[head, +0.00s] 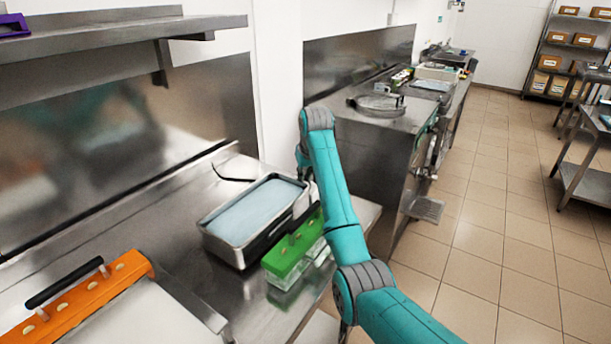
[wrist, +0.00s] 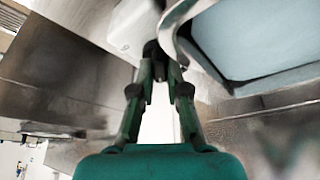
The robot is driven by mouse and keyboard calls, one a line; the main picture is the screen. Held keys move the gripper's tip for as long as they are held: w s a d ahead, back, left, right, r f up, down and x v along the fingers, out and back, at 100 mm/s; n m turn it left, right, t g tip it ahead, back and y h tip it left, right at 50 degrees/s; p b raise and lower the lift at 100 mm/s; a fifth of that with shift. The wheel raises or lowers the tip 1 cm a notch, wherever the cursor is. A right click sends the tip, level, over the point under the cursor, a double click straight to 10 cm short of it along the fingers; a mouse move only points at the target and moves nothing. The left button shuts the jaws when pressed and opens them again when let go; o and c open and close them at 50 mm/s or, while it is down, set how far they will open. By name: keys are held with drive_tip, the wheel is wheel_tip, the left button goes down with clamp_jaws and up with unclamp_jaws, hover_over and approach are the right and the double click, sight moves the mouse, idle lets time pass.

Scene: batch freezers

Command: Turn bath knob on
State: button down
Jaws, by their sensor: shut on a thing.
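The bath (head: 232,250) is a rectangular steel tub of pale blue liquid on the steel counter, left of my arm. Its rim and liquid also show at the upper right in the wrist view (wrist: 235,40). A pale box (wrist: 128,25) sits beside the tub. My gripper (wrist: 164,62) is shut on a small dark knob (wrist: 152,48) by this box and the tub's rim. The fingertips cover much of the knob, so its turn position cannot be told. In the head view my arm hides the gripper and the knob.
A green-topped clear container (head: 292,248) stands right against the bath's near side. An orange bar with a black handle (head: 75,290) is at lower left. A steel shelf (head: 120,35) hangs above the counter.

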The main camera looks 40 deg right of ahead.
drive_tip(key=m+h, duration=0.1)
drive_tip(key=m, duration=0.1)
drive_tip(key=m+g, duration=0.1)
drive_tip(key=m, duration=0.2)
drive_tip(key=shift+a+m+h, duration=0.15)
drive_tip(key=shift+m+h, duration=0.15)
drive_tip(key=shift+h, duration=0.1)
drive_tip(key=shift+w+f+m+g+h, duration=0.1)
drive_tip(key=shift+m+g+h, duration=0.25)
drive_tip(key=shift+m, duration=0.75)
drive_tip(key=shift+m+g+h, duration=0.15)
drive_tip(key=shift+m+g, duration=0.4)
drive_tip(key=shift+m, duration=0.55)
drive_tip(key=c, duration=1.2)
unclamp_jaws()
drive_tip(key=shift+o, duration=0.2)
drive_tip(key=w+v, duration=0.1)
drive_tip(key=v, duration=0.6)
drive_tip(key=shift+s+r, duration=0.25)
drive_tip(key=shift+s, duration=0.2)
drive_tip(key=shift+a, duration=0.15)
